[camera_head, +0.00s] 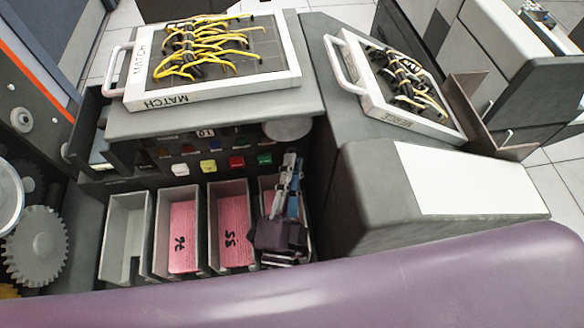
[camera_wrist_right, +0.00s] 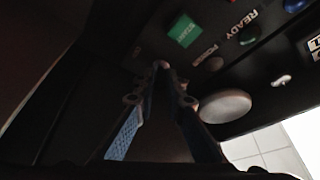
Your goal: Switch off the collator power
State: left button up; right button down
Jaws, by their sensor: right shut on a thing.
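The collator's dark control panel (camera_head: 222,152) has white, yellow, red and green square buttons. My right gripper (camera_head: 291,160) reaches up in front of the panel, just right of the green button (camera_head: 264,159). In the right wrist view its fingers (camera_wrist_right: 160,75) come together on a small pale-tipped switch lever (camera_wrist_right: 162,65), below the green START button (camera_wrist_right: 183,31). A small label, seemingly POWER (camera_wrist_right: 204,54), is beside it. The fingers hide most of the lever, and I cannot tell its position. My left gripper is not in view.
A round pale disc (camera_head: 287,129) is above the gripper. Two wired plugboards (camera_head: 285,85) (camera_head: 365,90) lie on top. A grey housing (camera_head: 360,190) bounds the right side.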

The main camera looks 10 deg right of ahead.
jog(key=c, duration=2)
grip_release()
jog(key=shift+s, duration=0.1)
jog(key=v, duration=0.7)
jog(key=shift+s+a, duration=0.1)
jog(key=shift+s, duration=0.1)
